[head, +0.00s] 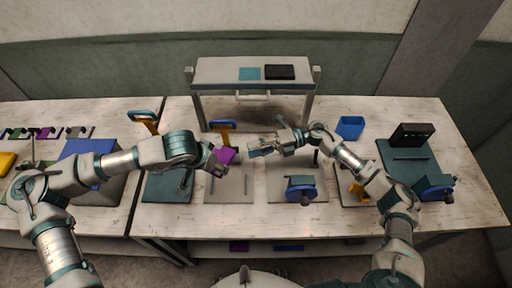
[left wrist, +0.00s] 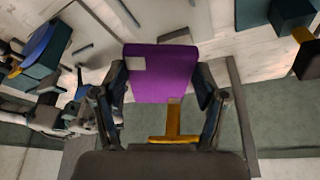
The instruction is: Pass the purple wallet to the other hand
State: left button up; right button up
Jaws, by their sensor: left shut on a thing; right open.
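The purple wallet (head: 226,155) is held up over the middle of the bench in the head view. It also shows in the left wrist view (left wrist: 162,78) as a flat purple piece with a small pale patch. My left gripper (head: 218,160) is shut on it; in the left wrist view its two dark fingers (left wrist: 160,98) stand at the wallet's sides. My right gripper (head: 262,149) is open and empty, a short way to the right of the wallet and apart from it. Its fingers point left, toward the wallet.
A press with a blue handwheel (head: 301,190) stands in front of my right gripper. A blue bin (head: 350,127) and a dark green machine (head: 408,160) stand to the right.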

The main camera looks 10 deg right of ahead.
aim_at(219, 159)
jog(key=a, duration=0.4)
jog(key=s+a, duration=0.1)
jog(key=a, duration=0.3)
jog(key=a+f, duration=0.1)
jog(key=a, duration=0.3)
jog(key=shift+s, duration=0.2)
jog(key=shift+d, duration=0.1)
pick_arm(q)
jog(key=shift+r, duration=0.1)
pick_arm(e)
jog(key=shift+f, duration=0.1)
grip_shut()
pick_arm(q)
jog(key=o, duration=1.7)
jog(key=shift+c, duration=0.2)
jog(key=shift+o, duration=0.8)
